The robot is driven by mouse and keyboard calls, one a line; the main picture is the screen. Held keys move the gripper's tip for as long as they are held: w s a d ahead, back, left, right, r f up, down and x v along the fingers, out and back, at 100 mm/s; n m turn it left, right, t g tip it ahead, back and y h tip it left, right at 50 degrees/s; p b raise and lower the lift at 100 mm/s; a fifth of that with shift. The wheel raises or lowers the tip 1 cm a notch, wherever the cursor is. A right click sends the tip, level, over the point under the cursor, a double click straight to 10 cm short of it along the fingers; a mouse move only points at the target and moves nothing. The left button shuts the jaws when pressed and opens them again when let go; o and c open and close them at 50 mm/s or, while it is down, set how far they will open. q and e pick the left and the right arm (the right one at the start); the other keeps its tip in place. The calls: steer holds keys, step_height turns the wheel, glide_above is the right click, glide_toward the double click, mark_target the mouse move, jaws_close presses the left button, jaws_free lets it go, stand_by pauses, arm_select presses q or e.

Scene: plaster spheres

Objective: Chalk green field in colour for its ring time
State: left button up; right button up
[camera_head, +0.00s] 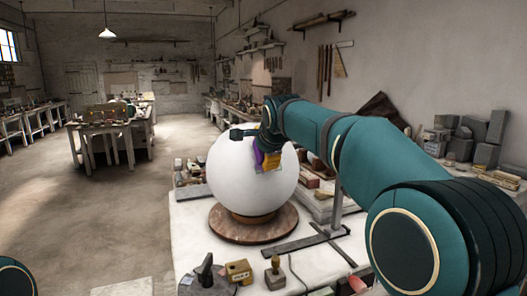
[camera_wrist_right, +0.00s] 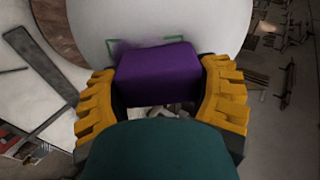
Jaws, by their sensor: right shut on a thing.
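A large white plaster sphere (camera_head: 232,180) rests on a round wooden base (camera_head: 222,228) on the white table. My right gripper (camera_head: 268,161) is at the sphere's upper right side, its yellow fingers shut on a purple block (camera_wrist_right: 157,74). In the right wrist view the far edge of the block is at the sphere's surface (camera_wrist_right: 205,20). A green outline (camera_wrist_right: 175,39) shows there, with a purple smudge (camera_wrist_right: 124,45) at its left part. The block and gripper hide the rest of that patch. My left gripper is out of view.
A small yellowish block (camera_head: 238,271), a dark tool (camera_head: 205,270) and a knobbed piece (camera_head: 275,273) stand at the front of the table. A metal square (camera_head: 292,243) lies right of the base. Grey blocks (camera_head: 487,128) are stacked farther right. Open floor lies left.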

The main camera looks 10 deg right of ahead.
steer(key=shift+s+d+f+b, duration=0.1)
steer(key=shift+s+f+b, duration=0.55)
steer(key=shift+b, duration=0.55)
steer(key=shift+w+r+p, duration=0.5)
steer(key=shift+r+p, duration=0.15)
steer(key=shift+p, duration=0.45)
steer(key=shift+w+a+r+p, duration=0.25)
steer(key=shift+w+r+p, duration=0.6)
steer(key=shift+p, duration=0.65)
steer(key=shift+s+f, duration=0.1)
steer(key=shift+s+f+b, duration=0.35)
steer(key=shift+s+b, duration=0.25)
steer(key=shift+b, duration=0.55)
steer(key=shift+s+d+b, duration=0.15)
steer(key=shift+s+b, duration=0.3)
